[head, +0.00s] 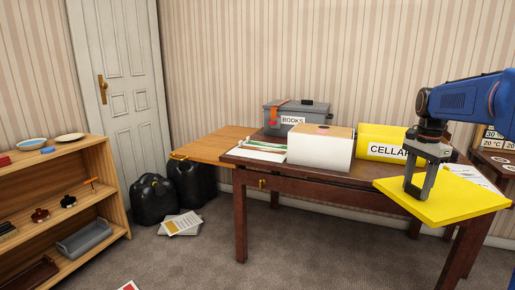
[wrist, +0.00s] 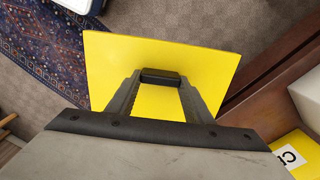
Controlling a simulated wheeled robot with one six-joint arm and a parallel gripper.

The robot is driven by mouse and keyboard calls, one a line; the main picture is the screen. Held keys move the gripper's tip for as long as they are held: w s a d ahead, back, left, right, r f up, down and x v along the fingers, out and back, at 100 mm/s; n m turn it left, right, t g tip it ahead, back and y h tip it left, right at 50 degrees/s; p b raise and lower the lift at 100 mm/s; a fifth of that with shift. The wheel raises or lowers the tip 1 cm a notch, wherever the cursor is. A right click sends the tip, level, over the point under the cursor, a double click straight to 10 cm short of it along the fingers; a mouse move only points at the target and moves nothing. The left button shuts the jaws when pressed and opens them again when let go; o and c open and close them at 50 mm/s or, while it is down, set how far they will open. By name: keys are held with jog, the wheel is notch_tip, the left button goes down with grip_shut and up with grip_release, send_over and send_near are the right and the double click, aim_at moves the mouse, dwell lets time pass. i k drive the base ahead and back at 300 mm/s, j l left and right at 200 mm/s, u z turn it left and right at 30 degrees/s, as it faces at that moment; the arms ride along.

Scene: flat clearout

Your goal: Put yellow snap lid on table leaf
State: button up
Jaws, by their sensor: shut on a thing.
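The yellow snap lid (head: 455,200) is a flat square panel, held level at the front right of the dark wooden table. My gripper (head: 418,192) is shut on it from above. In the wrist view the lid (wrist: 200,62) lies between and beyond the fingers of my gripper (wrist: 160,80), over the floor and rug. The table leaf (head: 212,145) is the lighter wood flap raised at the left end of the table.
On the dark table (head: 270,166) stand a grey BOOKS box (head: 297,115), a white box (head: 318,150) and a yellow CELLAR box (head: 378,142). White papers (head: 258,150) lie near the leaf. Black bags (head: 153,200) stand on the floor left of the table; a shelf (head: 110,222) is further left.

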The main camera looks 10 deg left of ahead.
aim_at(215, 144)
jog(key=k+u, duration=0.2)
jog(key=u, duration=0.15)
jog(key=k+j+u, duration=0.1)
jog(key=u, duration=0.25)
jog(key=i+u, duration=0.15)
jog(key=u, duration=0.2)
jog(key=i+l+u, duration=0.15)
jog(key=u, duration=0.25)
jog(key=i+l+u, duration=0.1)
jog(key=u, duration=0.25)
jog(key=i+l, duration=0.3)
jog(key=l, duration=0.2)
jog(key=i+l, duration=0.3)
jog(key=l, duration=0.15)
jog(key=i+l, duration=0.3)
jog(key=l, duration=0.2)
jog(key=i+l, duration=0.3)
jog(key=l, duration=0.2)
jog(key=i+l, duration=0.65)
jog(key=l, duration=0.3)
